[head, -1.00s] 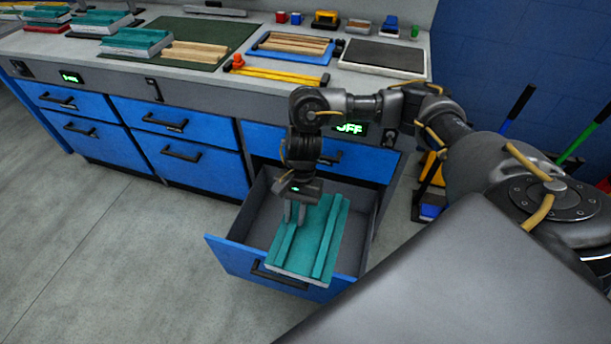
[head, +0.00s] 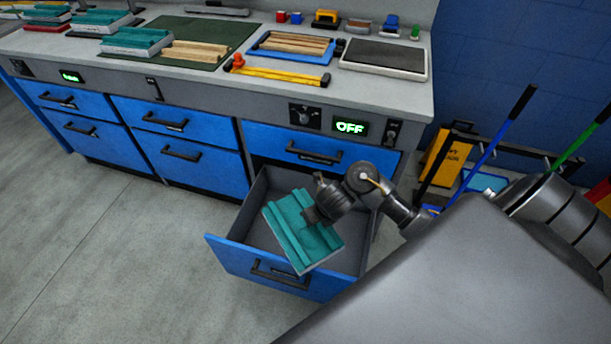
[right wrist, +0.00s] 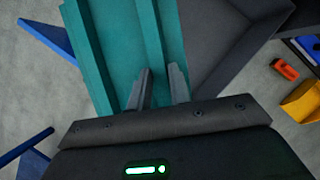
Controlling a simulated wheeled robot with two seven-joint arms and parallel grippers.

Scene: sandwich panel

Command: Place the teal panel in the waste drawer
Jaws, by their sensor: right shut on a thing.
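The teal panel (head: 290,229) has raised ribs on its top and a pale edge. In the head view it is tilted over the open lower blue drawer (head: 232,262), within the drawer's outline. My right gripper (head: 311,217) is shut on the panel at its right side. In the right wrist view both fingers (right wrist: 158,90) close on a rib of the teal panel (right wrist: 112,50). Whether the panel touches the drawer floor is hard to tell. My left gripper is not in view.
The worktop (head: 240,75) above the drawers holds teal panel stacks (head: 135,41), a blue tray of wooden strips (head: 290,47) and a dark-topped board (head: 384,57). A yellow floor sign (head: 440,160) and poles stand right of the drawer. The floor at left is clear.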

